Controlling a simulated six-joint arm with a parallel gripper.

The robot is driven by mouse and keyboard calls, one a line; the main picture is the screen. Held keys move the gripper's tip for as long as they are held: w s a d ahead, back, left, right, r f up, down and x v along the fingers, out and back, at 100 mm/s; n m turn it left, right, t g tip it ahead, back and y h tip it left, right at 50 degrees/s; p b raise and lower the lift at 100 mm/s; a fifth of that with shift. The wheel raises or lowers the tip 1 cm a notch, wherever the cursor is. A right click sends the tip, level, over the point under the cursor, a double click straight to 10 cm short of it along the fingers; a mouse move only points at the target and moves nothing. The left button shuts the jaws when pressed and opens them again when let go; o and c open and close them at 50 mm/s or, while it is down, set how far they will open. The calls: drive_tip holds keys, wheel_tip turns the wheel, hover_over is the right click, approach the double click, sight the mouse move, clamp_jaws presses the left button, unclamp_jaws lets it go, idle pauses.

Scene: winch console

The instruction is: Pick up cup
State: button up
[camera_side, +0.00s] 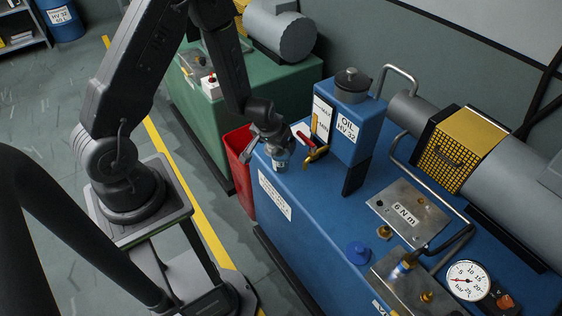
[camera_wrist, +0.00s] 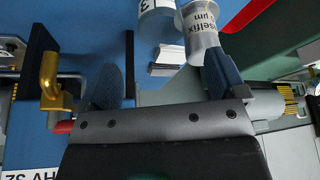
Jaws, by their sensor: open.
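My gripper (camera_side: 268,160) is open at the near left corner of the blue console, left of the oil tank. A small clear cup with a printed label (camera_side: 281,160) shows at the jaws in the side view, partly covered by them. In the wrist view, the two fingers of my gripper (camera_wrist: 164,82) stand wide apart. A clear, flanged, labelled cup (camera_wrist: 198,38) lies beyond the right finger, which overlaps its lower edge. A second clear round piece marked 3 (camera_wrist: 156,22) is beside it at the top. I cannot tell which of these is the cup in the side view.
A brass tap (camera_wrist: 50,82) with a red lever is close to the left finger. The blue oil tank (camera_side: 357,125) stands right of my gripper on the blue console (camera_side: 310,235). A red bin (camera_side: 239,160) is to the left, beside the green cabinet (camera_side: 258,105).

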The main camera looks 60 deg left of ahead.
sight(282, 156)
drive_tip(key=x, duration=1)
drive_tip(key=shift+s+f, duration=0.1)
drive_tip(key=shift+s, duration=0.1)
drive_tip(key=shift+c, duration=0.4)
drive_tip(key=c, duration=0.9)
